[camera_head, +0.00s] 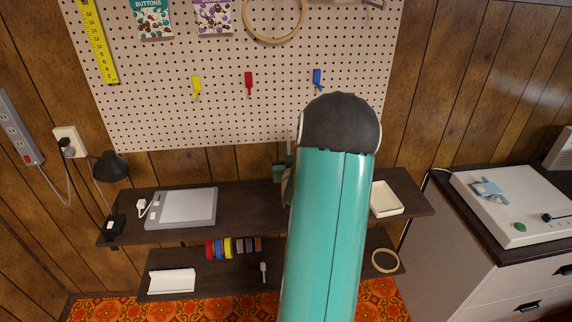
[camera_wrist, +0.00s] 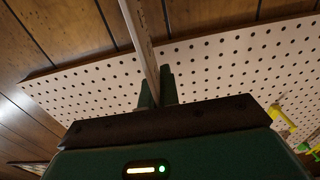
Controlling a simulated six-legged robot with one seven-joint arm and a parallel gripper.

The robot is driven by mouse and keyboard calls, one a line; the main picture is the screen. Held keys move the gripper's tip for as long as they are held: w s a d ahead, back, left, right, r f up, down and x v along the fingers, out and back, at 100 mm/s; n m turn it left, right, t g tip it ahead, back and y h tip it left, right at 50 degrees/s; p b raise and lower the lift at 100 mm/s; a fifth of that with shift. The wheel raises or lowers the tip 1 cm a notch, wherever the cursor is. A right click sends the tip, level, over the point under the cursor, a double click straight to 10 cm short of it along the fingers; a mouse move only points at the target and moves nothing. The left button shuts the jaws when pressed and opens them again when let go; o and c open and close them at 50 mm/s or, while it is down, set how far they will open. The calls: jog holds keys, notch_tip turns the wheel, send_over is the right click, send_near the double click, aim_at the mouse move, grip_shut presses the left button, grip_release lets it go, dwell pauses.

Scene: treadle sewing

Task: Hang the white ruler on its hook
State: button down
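In the wrist view a pale, thin ruler (camera_wrist: 141,38) is seen nearly edge-on. It stands up from between the two green fingers of my gripper (camera_wrist: 156,90), which are closed against it. The pegboard (camera_wrist: 215,60) is behind it. In the head view my teal arm hides most of the gripper and the ruler. On the pegboard hang a yellow hook (camera_head: 196,87), a red hook (camera_head: 249,83) and a blue hook (camera_head: 317,78), all bare. I cannot tell which hook is the ruler's.
A yellow ruler (camera_head: 98,40), button packets (camera_head: 153,18) and a wooden hoop (camera_head: 274,38) hang above. Below are a dark shelf (camera_head: 245,215) with a grey tablet-like device (camera_head: 181,208), a black lamp (camera_head: 110,167) and a cream tray (camera_head: 386,199).

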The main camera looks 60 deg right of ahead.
jog(key=shift+w+d+f, duration=0.1)
jog(key=shift+w+f, duration=0.15)
jog(key=shift+f, duration=0.75)
jog(key=shift+w+d+f, duration=0.1)
jog(key=shift+w+f, duration=0.1)
jog(key=shift+f, duration=0.8)
jog(key=shift+f, duration=0.15)
jog(key=c, duration=1.6)
grip_release()
jog(key=shift+c, duration=0.2)
